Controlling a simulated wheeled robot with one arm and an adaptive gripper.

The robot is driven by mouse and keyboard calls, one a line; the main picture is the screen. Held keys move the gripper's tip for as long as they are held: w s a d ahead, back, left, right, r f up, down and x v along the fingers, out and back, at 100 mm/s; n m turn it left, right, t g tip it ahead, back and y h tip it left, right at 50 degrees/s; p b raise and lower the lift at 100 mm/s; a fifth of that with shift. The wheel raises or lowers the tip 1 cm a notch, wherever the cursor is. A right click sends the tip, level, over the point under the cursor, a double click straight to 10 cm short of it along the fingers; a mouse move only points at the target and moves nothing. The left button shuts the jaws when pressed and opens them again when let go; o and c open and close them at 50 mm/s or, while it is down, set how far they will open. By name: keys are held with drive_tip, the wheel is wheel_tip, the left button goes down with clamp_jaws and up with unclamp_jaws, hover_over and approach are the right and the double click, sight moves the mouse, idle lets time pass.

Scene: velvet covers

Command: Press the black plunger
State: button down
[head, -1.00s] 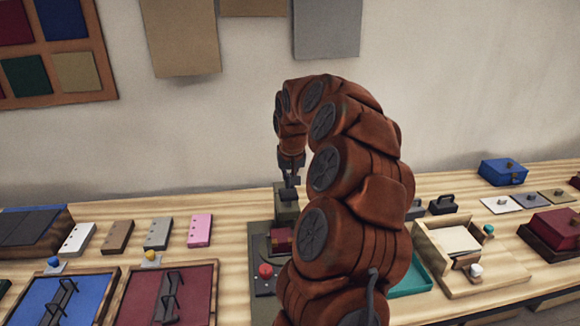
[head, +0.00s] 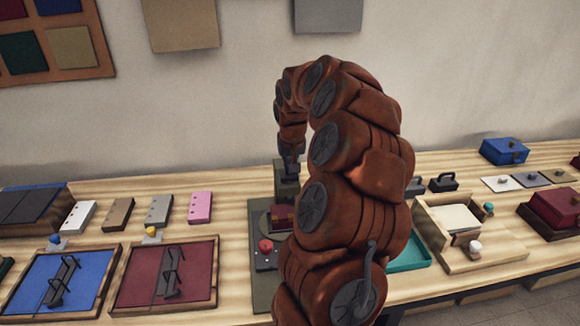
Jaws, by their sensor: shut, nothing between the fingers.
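A dark grey-green press station (head: 262,217) stands on the table in the middle, with a raised block (head: 287,187) at its back. A maroon piece (head: 282,216) sits on the press in front of that block, and a red knob (head: 265,246) is at its front. My gripper (head: 290,174) is shut and empty, pointing down at the top of the raised block. The black plunger cannot be told apart from the dark fingers and block there. I cannot tell whether the fingers touch it. My arm hides the press's right side.
Left of the press lie blue (head: 58,284) and maroon (head: 170,275) framed trays with black clamps, with several small plates behind them. Right of my arm are a teal tray (head: 408,252), a wooden fixture (head: 470,235) and blue (head: 505,151) and maroon (head: 556,206) boxes.

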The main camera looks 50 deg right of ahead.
drive_tip(key=shift+a+f+b, duration=0.1)
drive_tip(key=shift+f+b, duration=0.25)
drive_tip(key=shift+f, duration=0.55)
drive_tip(key=shift+s+f, duration=0.1)
wheel_tip(320, 180, up, 6)
drive_tip(key=shift+r+b, duration=0.1)
drive_tip(key=shift+b, duration=0.25)
drive_tip(key=b+v, duration=0.2)
drive_tip(key=v, duration=0.6)
drive_tip(key=shift+r, duration=0.3)
drive_tip(key=shift+s, duration=0.1)
